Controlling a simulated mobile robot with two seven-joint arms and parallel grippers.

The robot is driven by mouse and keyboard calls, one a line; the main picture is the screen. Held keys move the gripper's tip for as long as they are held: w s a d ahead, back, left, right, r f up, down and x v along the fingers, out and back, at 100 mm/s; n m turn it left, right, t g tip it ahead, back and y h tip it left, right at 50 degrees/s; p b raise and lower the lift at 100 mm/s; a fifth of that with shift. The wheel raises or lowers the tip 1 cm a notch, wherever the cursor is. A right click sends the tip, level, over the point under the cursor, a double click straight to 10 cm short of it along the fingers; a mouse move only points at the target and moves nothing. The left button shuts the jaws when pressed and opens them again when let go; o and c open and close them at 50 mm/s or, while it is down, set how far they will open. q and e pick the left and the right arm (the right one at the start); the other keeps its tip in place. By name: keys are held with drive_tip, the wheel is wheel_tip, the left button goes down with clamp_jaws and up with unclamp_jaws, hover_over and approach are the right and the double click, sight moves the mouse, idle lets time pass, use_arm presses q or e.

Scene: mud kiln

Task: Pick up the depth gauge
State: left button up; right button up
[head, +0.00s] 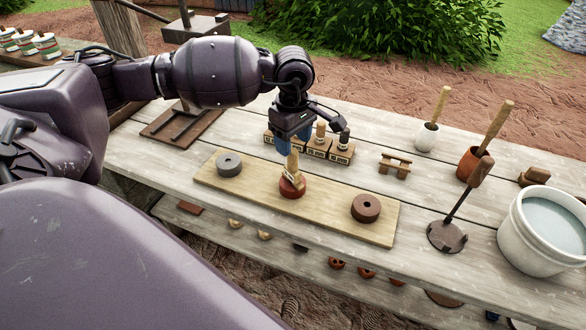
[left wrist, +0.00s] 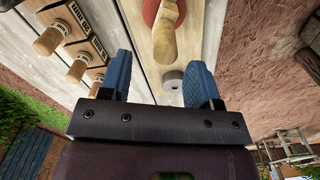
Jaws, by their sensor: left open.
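What looks like the depth gauge (head: 293,164), an upright wooden stick with a pale flat piece low on it, stands at the red-brown round clay piece (head: 292,191) in the middle of the light board. My left gripper (head: 293,142) is just above it, pointing down, with its blue fingers apart. In the left wrist view the wooden stick (left wrist: 165,42) shows end-on between and slightly beyond the open fingers (left wrist: 160,75). I cannot tell whether either finger touches it. My right gripper is not in view.
The light board (head: 330,213) also bears a grey ring (head: 229,165) and a brown ring (head: 366,208). Labelled blocks with wooden-handled stamps (head: 318,145) stand close behind. A small wooden stand (head: 395,165), a long-handled tool (head: 458,208) and a white bucket (head: 520,250) are at right.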

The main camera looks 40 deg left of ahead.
sight(293, 150)
use_arm(q)
drive_tip(key=shift+s+d+f, duration=0.1)
drive_tip(key=shift+s+f, duration=0.05)
drive_tip(key=shift+f, duration=1.25)
drive_tip(key=shift+s+f, duration=0.1)
drive_tip(key=shift+f, duration=1.25)
drive_tip(key=c, duration=1)
wheel_tip(293, 150, up, 20)
drive_tip(key=shift+r+p, duration=0.1)
drive_tip(key=shift+p, duration=0.35)
drive_tip(key=shift+c, duration=0.2)
